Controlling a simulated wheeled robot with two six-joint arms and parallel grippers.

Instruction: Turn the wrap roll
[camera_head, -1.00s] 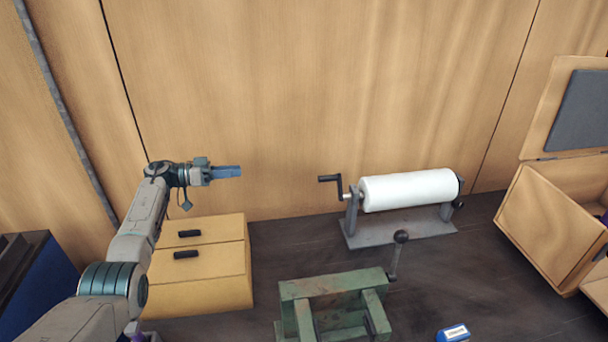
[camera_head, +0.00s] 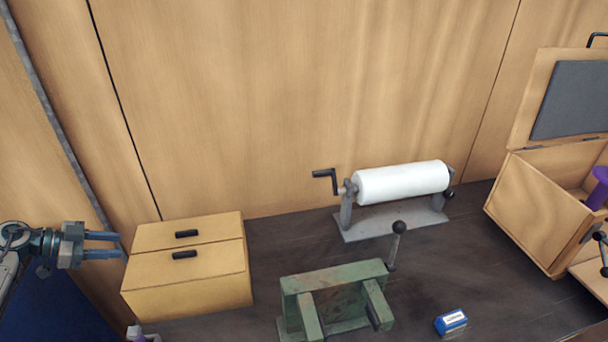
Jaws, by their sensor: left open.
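The white wrap roll (camera_head: 402,182) lies level in a grey metal stand (camera_head: 390,222) at the back of the dark table. A black crank handle (camera_head: 328,178) sticks out at the roll's left end, and a dark knob is at its right end. My left gripper (camera_head: 104,245) is at the far left edge, open and empty, its two blue fingers pointing right. It is left of the drawer box and far from the roll and crank. My right gripper is not in view.
A wooden drawer box (camera_head: 186,268) stands between my left gripper and the roll. A green vise (camera_head: 335,292) with a black-knobbed lever stands in front of the roll. A blue-and-white block (camera_head: 451,321) lies front right. An open wooden box (camera_head: 536,212) stands at right.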

